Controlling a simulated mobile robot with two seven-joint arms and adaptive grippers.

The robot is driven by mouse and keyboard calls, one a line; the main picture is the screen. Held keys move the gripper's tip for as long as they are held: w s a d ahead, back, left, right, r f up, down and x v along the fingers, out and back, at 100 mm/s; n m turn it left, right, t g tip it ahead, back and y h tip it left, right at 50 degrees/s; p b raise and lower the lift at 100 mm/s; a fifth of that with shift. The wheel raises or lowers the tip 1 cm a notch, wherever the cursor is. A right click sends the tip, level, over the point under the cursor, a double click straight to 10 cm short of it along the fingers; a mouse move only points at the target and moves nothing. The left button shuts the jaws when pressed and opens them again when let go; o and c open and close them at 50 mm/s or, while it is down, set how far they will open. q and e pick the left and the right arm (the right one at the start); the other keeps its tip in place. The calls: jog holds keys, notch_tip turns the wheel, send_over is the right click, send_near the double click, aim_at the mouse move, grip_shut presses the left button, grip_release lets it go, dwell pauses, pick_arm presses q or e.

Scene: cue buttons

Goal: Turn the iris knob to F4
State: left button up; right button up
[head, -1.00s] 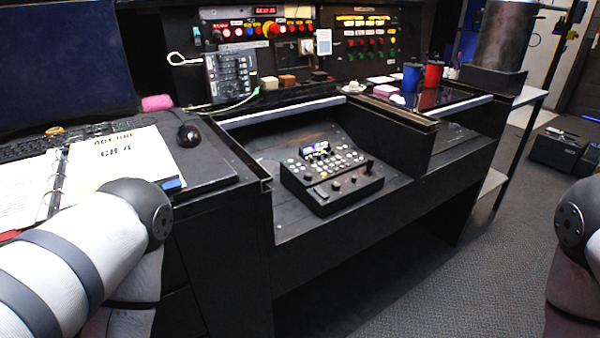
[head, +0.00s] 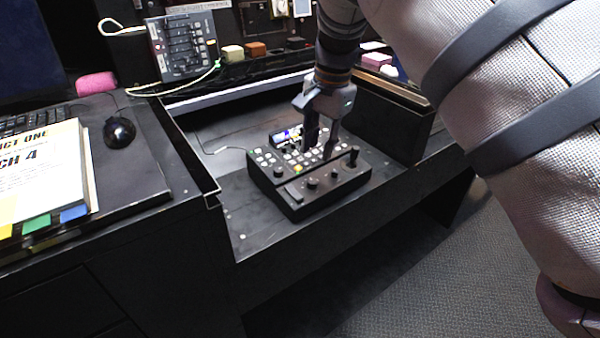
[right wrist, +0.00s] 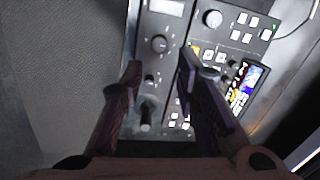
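A black control panel (head: 300,207) with several white buttons, a small lit screen, dark knobs and a joystick (head: 353,157) sits on the desk's lower shelf. In the right wrist view the open fingers (right wrist: 159,65) are over the panel. A round dark knob (right wrist: 159,43) with a pale mark shows just beyond the fingertips; another knob (right wrist: 212,18) is further right. Labels are too small to read, so I cannot tell which knob is the iris knob. My left gripper is out of view.
A grey button box (head: 183,47) stands behind the panel. A raised wood-topped ledge (head: 395,90) borders the panel's right side. Bare shelf lies left of the panel.

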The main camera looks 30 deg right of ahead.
aim_at(312, 181)
jog(key=f, duration=0.6)
jog(key=w+f, duration=0.1)
jog(key=f, duration=0.2)
jog(key=shift+w+a+f+b, duration=0.1)
jog(key=shift+a+f+b, duration=0.1)
jog(key=shift+b, duration=0.1)
grip_shut()
